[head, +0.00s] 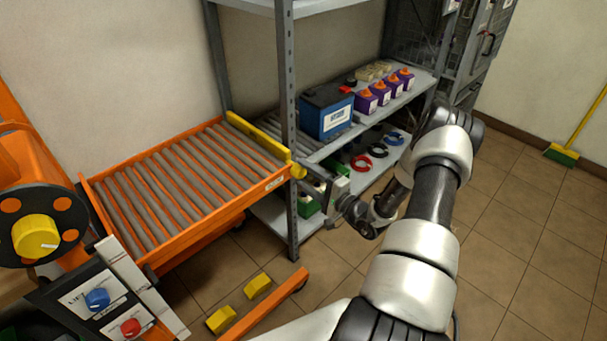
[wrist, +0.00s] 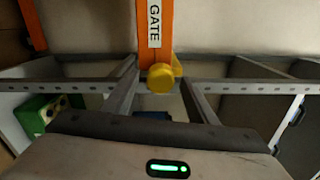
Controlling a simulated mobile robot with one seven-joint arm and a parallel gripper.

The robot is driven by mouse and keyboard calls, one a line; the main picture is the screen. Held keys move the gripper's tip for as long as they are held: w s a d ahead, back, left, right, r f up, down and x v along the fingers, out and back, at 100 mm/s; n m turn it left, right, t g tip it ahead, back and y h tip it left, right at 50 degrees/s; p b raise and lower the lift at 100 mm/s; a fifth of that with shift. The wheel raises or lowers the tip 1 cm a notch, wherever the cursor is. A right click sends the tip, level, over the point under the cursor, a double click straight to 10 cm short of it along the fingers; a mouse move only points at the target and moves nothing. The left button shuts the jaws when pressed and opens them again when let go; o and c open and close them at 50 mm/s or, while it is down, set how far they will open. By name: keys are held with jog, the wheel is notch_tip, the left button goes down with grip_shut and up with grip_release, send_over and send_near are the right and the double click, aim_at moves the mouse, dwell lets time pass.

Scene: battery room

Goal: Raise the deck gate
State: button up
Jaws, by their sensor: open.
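The deck gate (head: 262,143) is a yellow bar lying across the shelf-side end of the orange roller deck (head: 165,236). A round yellow knob (head: 298,171) sits at its near end. In the wrist view the knob (wrist: 161,78) is at the centre, below an orange rail with a GATE label (wrist: 154,24). My gripper (head: 322,180) is open, just right of the knob by the shelf post. Its fingers seem to flank the knob in the wrist view, apart from it as far as I can tell. The fingertips are small and partly hidden in the head view.
A grey shelf rack (head: 292,110) stands close to my gripper. It holds a blue battery (head: 327,110), purple containers (head: 380,92) and coloured cable rings (head: 361,162). A control panel (head: 100,298) is at lower left. Yellow blocks (head: 221,319) lie low by the cart.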

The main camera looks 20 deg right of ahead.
jog(key=p+v, duration=0.1)
jog(key=v, duration=1.5)
jog(key=shift+s, duration=0.25)
